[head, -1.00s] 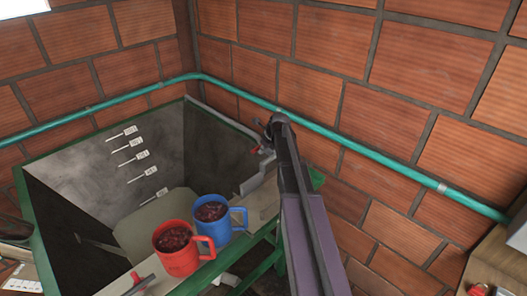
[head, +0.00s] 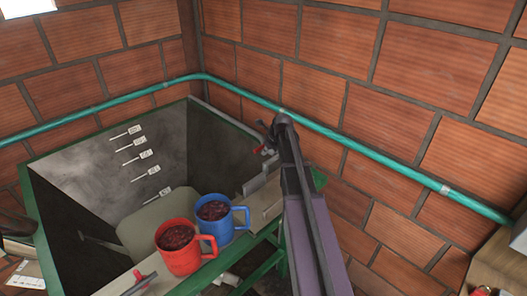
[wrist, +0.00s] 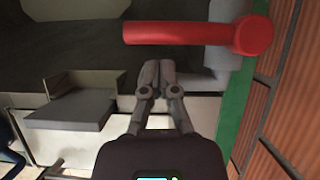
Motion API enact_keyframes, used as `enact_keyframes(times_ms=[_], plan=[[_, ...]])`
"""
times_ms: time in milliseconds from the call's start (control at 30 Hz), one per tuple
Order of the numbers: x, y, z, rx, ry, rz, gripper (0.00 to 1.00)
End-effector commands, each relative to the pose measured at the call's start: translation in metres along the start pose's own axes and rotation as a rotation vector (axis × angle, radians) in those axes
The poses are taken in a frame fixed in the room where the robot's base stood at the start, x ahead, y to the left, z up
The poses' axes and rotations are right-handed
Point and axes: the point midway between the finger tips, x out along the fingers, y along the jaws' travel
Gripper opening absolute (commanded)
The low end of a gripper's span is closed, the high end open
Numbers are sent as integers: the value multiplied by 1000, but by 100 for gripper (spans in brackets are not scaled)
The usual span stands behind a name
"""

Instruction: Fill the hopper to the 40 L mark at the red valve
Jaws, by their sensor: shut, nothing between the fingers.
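The hopper (head: 37,215) is a deep grey bin with a green rim. Several white level tags (head: 145,156) run down its inner wall; their numbers are too small to read. I cannot make out a water surface inside. The red valve (head: 266,151) is a small red spot at the hopper's back right corner, partly hidden by my arm. In the wrist view its red lever (wrist: 175,33) lies crosswise, with a round hub at its right end. My gripper (wrist: 156,66) is shut and empty, its fingertips just below the lever in the picture, apparently not touching it.
A red mug (head: 180,262) and a blue mug (head: 215,236), both with dark red contents, stand on the ledge at the hopper's near right side. A teal pipe (head: 340,138) runs along the brick walls. Another red handle (head: 139,275) is at the bottom.

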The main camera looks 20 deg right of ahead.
Motion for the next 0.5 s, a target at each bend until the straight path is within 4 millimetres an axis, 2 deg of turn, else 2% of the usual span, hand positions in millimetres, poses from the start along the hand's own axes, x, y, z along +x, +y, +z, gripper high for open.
enact_keyframes(times_ms=[167, 500], plan=[[-3, 0, -21, 2, 4, 0, 0], [-38, -1, -17, 3, 5, 0, 0]])
